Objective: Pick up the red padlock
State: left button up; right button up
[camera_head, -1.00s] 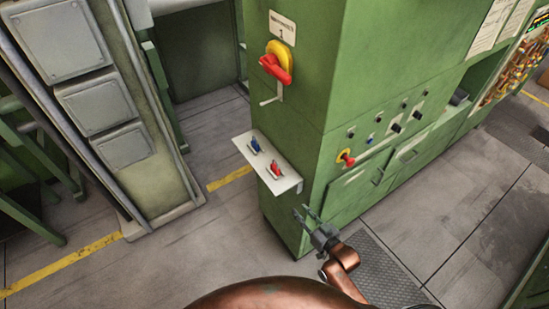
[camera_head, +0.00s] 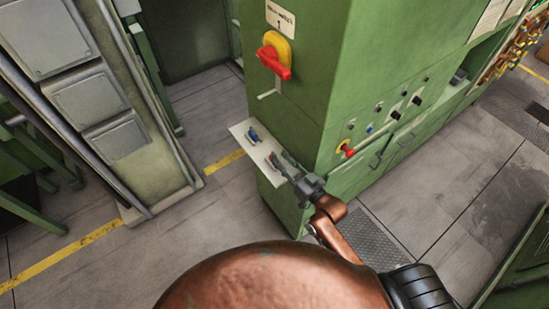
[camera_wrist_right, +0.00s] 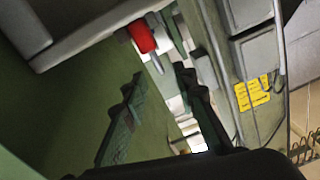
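The red padlock (camera_head: 273,160) lies on the small white shelf (camera_head: 240,131) on the green cabinet's side, partly hidden by my right gripper. My right gripper (camera_head: 281,165) is at the shelf's right part, its fingers close to the padlock. In the right wrist view my right gripper (camera_wrist_right: 160,76) has its two dark fingers apart with nothing held between them. A red body with a grey rod, which looks like the red padlock (camera_wrist_right: 142,37), shows just beyond the fingertips. The blue padlock (camera_head: 253,136) is on the shelf, left of the red one. My left gripper is not in view.
The green cabinet (camera_head: 300,115) rises behind the shelf. Its red-and-yellow rotary switch (camera_head: 275,55) sits above the shelf, and a red knob (camera_head: 347,150) is on its right face. A grey panelled machine (camera_head: 85,95) stands left. Floor between is clear.

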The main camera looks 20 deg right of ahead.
aim_at(276, 155)
jog(key=p+x, duration=0.1)
jog(key=x, duration=0.2)
jog(key=shift+w+a+r, duration=0.15)
jog(key=shift+w+a, duration=0.1)
jog(key=shift+w, duration=0.05)
jog(key=shift+w+a, duration=0.1)
jog(key=shift+w, duration=0.1)
jog(key=shift+c, duration=0.2)
jog(key=c, duration=0.3)
grip_shut()
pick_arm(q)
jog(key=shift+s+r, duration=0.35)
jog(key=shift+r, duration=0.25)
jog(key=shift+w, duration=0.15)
